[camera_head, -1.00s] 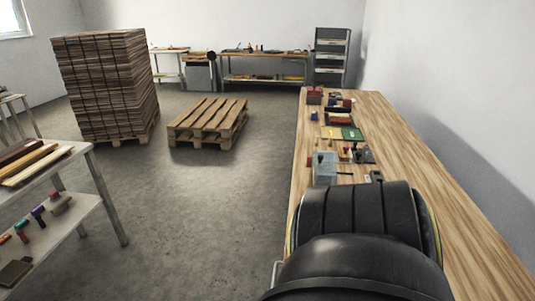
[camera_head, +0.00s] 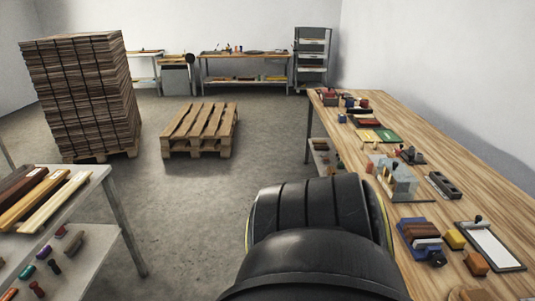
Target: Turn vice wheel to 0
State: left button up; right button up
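I cannot single out the vice wheel for certain. A blue device (camera_head: 419,232) with brown blocks and a dark knob at its front lies on the long wooden workbench (camera_head: 482,188) at the right. It may be the vice, but no number on it is legible. A clear, box-like device (camera_head: 397,180) stands farther back on the same bench. Neither of my grippers shows. A thick black link of my own arm fills the bottom middle and hides part of the bench's near left edge.
A yellow block (camera_head: 454,239), an orange-brown block (camera_head: 476,263) and a white-faced board (camera_head: 491,246) lie on the bench. A pallet (camera_head: 199,130) and a tall board stack (camera_head: 84,95) stand on the floor. A grey shelf table (camera_head: 92,183) is at left. Grey floor between is clear.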

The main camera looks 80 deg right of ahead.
aim_at(438, 260)
jog(key=z, duration=2)
jog(key=i, duration=2.15)
jog(key=z, duration=3.65)
